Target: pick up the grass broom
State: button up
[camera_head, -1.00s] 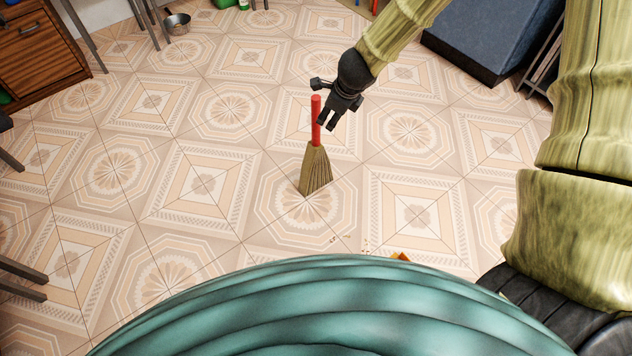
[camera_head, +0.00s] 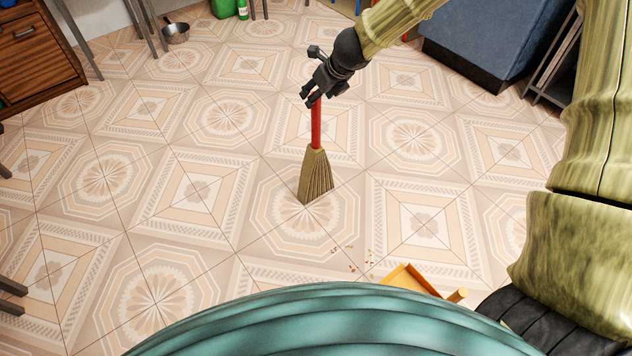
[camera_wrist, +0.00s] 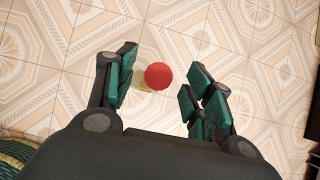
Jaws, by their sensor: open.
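The grass broom (camera_head: 317,172) stands upright on the tiled floor in the head view, straw bristles down and red handle up.
A yellow dustpan-like thing (camera_head: 408,278) lies on the floor in front, partly hidden, with crumbs (camera_head: 352,262) beside it. A metal pot (camera_head: 176,33), a wooden cabinet (camera_head: 38,50) and a dark blue box-like piece (camera_head: 490,42) stand farther back. The floor around the broom is clear.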

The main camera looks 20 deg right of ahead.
jog(key=b+x, duration=0.3)
jog(key=x, duration=0.2)
jog(key=shift+a+f, duration=0.1)
jog(key=shift+f, duration=0.05)
grip_shut()
